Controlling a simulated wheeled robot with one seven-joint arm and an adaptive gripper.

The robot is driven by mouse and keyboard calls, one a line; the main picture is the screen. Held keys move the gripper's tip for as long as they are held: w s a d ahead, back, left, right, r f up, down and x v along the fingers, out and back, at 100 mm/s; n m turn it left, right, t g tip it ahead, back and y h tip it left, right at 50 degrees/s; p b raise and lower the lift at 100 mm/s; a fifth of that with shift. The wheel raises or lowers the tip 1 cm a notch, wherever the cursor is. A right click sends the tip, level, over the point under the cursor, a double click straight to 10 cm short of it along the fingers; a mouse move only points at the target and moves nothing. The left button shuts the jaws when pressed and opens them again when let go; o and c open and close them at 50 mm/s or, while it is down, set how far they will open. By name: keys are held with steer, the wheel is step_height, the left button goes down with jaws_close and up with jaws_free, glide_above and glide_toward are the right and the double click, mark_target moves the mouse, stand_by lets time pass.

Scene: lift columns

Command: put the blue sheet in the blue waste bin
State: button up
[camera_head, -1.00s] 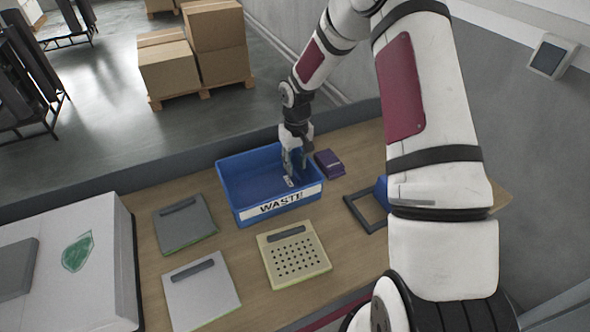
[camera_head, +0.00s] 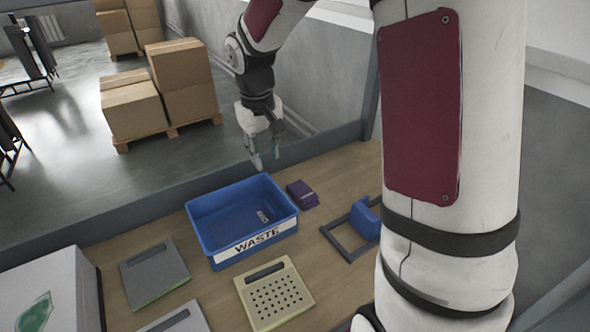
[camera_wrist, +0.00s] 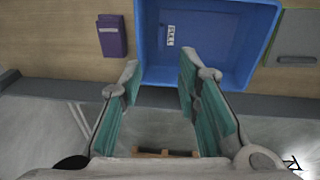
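The blue waste bin (camera_head: 201,229) stands on the table with a white WASTE label on its front; its open inside shows in the wrist view (camera_wrist: 225,80). A small white label (camera_head: 263,216) lies on the bin floor, also visible in the wrist view (camera_wrist: 170,36). It seems to be on a flat blue piece, likely the blue sheet, which barely stands out from the blue floor. My gripper (camera_head: 266,158) is above and behind the bin's far rim. In the wrist view its teal-padded fingers (camera_wrist: 159,70) are apart with nothing between them.
A purple box (camera_head: 302,194) sits just right of the bin. A dark frame with a blue block (camera_head: 365,218) is further right. A perforated beige panel (camera_head: 275,296) and grey panels (camera_head: 155,272) lie in front. A low wall edges the table's back.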

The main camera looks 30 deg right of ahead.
steer(key=s+a+r+t, duration=0.1)
steer(key=s+r, duration=0.3)
steer(key=s, duration=0.4)
steer(key=s+a+r+t, duration=0.2)
steer(key=s+r, duration=0.3)
steer(key=s, duration=0.3)
steer(key=s+a+r+t+y, duration=0.1)
steer(key=s+a+r, duration=0.2)
steer(key=s+r, duration=0.2)
steer(key=s, duration=0.3)
steer(key=shift+a, duration=0.3)
